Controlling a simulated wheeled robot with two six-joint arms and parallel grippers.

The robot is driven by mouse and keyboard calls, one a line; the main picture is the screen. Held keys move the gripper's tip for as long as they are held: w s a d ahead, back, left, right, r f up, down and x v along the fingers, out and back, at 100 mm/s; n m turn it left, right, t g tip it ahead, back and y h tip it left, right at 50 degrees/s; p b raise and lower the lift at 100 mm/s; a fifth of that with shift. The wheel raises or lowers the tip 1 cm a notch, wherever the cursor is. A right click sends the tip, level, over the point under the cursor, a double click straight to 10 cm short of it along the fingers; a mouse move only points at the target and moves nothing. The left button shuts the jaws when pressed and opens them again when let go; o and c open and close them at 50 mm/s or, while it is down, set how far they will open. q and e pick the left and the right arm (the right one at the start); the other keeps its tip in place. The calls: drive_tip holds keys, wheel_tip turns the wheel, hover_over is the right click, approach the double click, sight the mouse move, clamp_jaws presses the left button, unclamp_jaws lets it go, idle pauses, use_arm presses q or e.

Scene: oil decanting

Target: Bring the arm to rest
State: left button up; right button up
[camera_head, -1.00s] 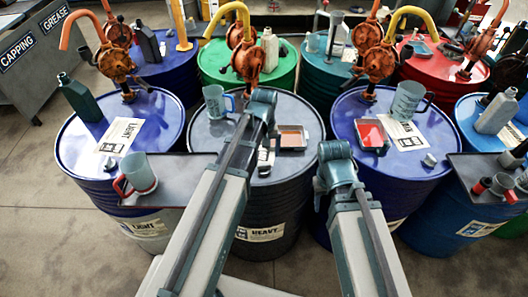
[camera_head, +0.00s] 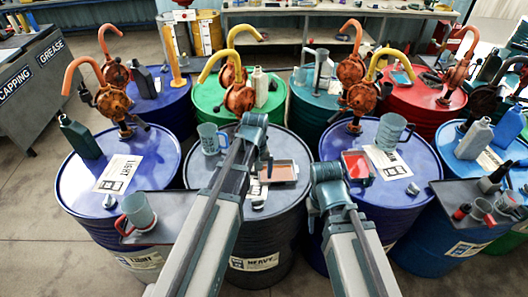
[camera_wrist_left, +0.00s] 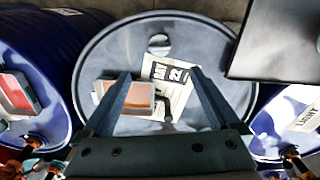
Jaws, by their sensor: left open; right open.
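My left gripper (camera_wrist_left: 160,78) is open and empty above the grey drum, its two fingers apart in the left wrist view. In the head view my left arm reaches over that grey drum (camera_head: 297,207), labelled HEAVY. A tray of orange-brown liquid (camera_head: 284,172) sits on it and also shows in the wrist view (camera_wrist_left: 138,97), low between the fingers. My right gripper (camera_head: 328,178) is at the front left edge of the blue drum (camera_head: 420,180); its fingers are mostly hidden. A tray of red liquid (camera_head: 357,166) lies on that drum.
A clear jug (camera_head: 209,137) stands on the grey drum and another (camera_head: 390,132) on the blue drum. A red-handled mug (camera_head: 137,211) sits on a dark side shelf (camera_head: 165,205). Orange hand pumps (camera_head: 239,98) rise behind. Drums crowd close; open floor lies at the left.

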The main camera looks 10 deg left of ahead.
use_arm(q)
drive_tip(key=s+d+f+m+b, duration=0.3)
drive_tip(key=s+d+m, duration=0.1)
drive_tip(key=s, duration=0.3)
drive_tip(key=s+d+f+m+y+b, duration=0.1)
drive_tip(key=s+d+f+m+b, duration=0.2)
drive_tip(key=s+d, duration=0.3)
drive_tip(key=shift+s+d+f+m+b, duration=0.35)
drive_tip(key=shift+s+m+b, duration=0.1)
drive_tip(key=shift+s+m, duration=0.4)
